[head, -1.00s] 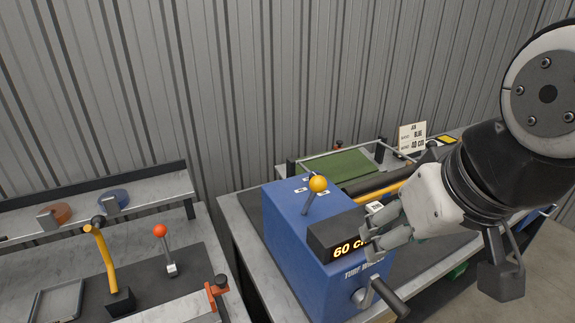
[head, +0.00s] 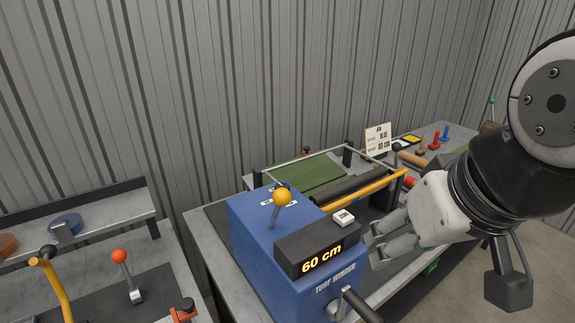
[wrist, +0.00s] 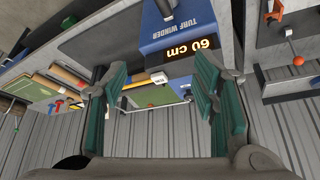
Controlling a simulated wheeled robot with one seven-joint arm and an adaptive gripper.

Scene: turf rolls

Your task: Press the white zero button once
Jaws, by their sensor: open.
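The white zero button (head: 344,218) sits on top of the black display box (head: 310,262) of the blue turf winder (head: 252,235). The display reads 60 cm. In the wrist view the white button (wrist: 158,78) shows between the fingers, beyond them. My gripper (head: 376,248) is at the right of the display box in the head view, apart from the button. In the wrist view my gripper (wrist: 160,98) is open and empty, with green pads on both fingers. A yellow-knobbed lever (head: 281,198) stands on top of the winder.
A job card (head: 378,140) stands behind the green turf (head: 305,176). A yellow bar (head: 370,190) runs beside the winder. A crank handle (head: 358,304) sticks out in front. A red-knobbed lever (head: 120,257) stands on the left bench.

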